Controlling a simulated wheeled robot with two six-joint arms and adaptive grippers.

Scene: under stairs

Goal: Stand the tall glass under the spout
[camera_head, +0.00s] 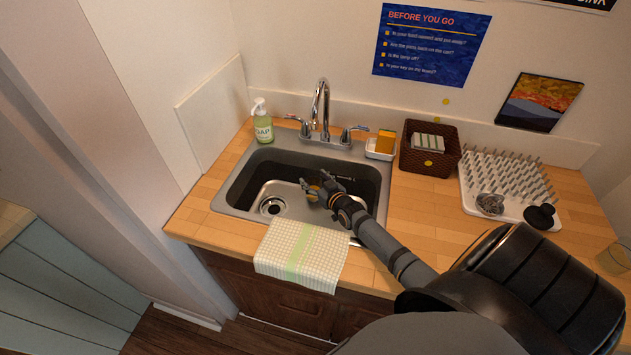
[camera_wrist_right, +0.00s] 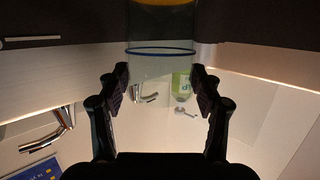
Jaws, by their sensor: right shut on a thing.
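My right gripper (camera_head: 322,190) is low over the sink basin, in front of the faucet. In the right wrist view the gripper (camera_wrist_right: 160,78) is shut on a clear glass (camera_wrist_right: 158,66) with a dark blue ring and a yellow-orange band at its far end. In the head view the fingers hide most of this glass; only a yellowish bit (camera_head: 313,194) shows. I cannot tell whether it touches the basin floor. The chrome spout (camera_head: 321,100) arches at the back of the sink, behind the gripper. My left gripper is out of view.
The steel sink (camera_head: 232,196) has a drain (camera_head: 271,205) left of the gripper. A soap bottle (camera_head: 262,124), sponge dish (camera_head: 380,151) and wicker basket (camera_head: 410,160) stand around it. A checked towel (camera_head: 300,254) hangs in front. A drying rack (camera_head: 505,180) and another glass (camera_head: 614,257) are right.

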